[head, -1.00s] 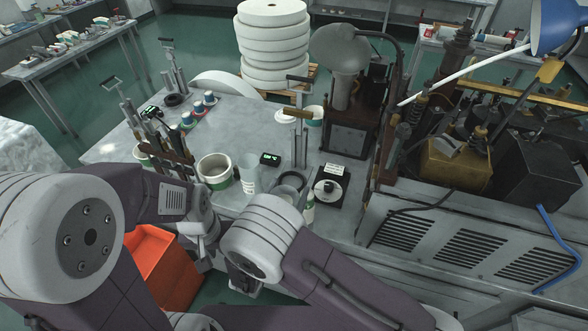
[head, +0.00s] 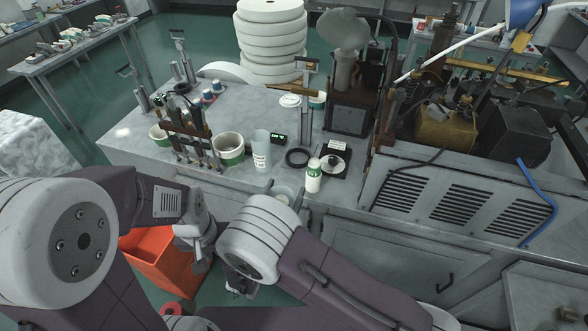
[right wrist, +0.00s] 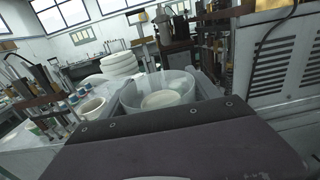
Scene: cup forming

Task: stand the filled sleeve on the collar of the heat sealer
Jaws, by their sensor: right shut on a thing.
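My right gripper (head: 284,194) is at the near edge of the bench, just left of the white-and-green bottle. It is shut on a clear sleeve (right wrist: 178,79), upright between its fingers in the right wrist view, with a pale round filling (right wrist: 160,99) inside. In the head view the sleeve is mostly hidden by my arm. A black ring (head: 297,158), possibly the sealer's collar, lies on the bench beyond the gripper, below a two-post stand (head: 306,104). I cannot tell for sure which device is the heat sealer. My left gripper (head: 202,247) hangs over the orange bin; its fingers are unclear.
A clear printed cup (head: 261,150) and a green-banded tub (head: 229,149) stand left of the ring. The bottle (head: 313,176) and a black-based dial device (head: 336,158) are to its right. A rack (head: 188,132) stands farther left. The orange bin (head: 158,265) is below.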

